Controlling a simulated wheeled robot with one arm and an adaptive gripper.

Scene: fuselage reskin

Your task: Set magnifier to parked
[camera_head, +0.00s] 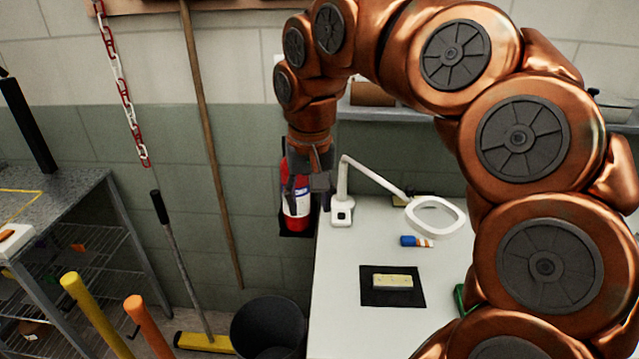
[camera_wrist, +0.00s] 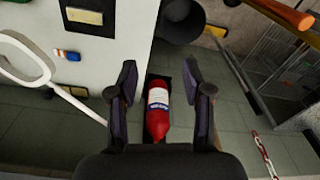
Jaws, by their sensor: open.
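The white magnifier (camera_head: 436,216) stands on the white table in the head view. Its base (camera_head: 342,211) is near the table's left back corner, and its arm reaches right to the ring-shaped head, held over the table. In the wrist view its ring head (camera_wrist: 22,62) and part of its arm show at the left; its base is not clearly visible there. My gripper (camera_head: 310,196) is just left of the magnifier's base and arm, apart from the ring.
The red fire extinguisher (camera_head: 297,190) stands by the wall left of the table. On the white table (camera_head: 340,290) are a blue-orange item (camera_head: 415,241) and a black mat (camera_head: 414,298) with a pale block. A black bin (camera_head: 268,328) and a broom stand left of it.

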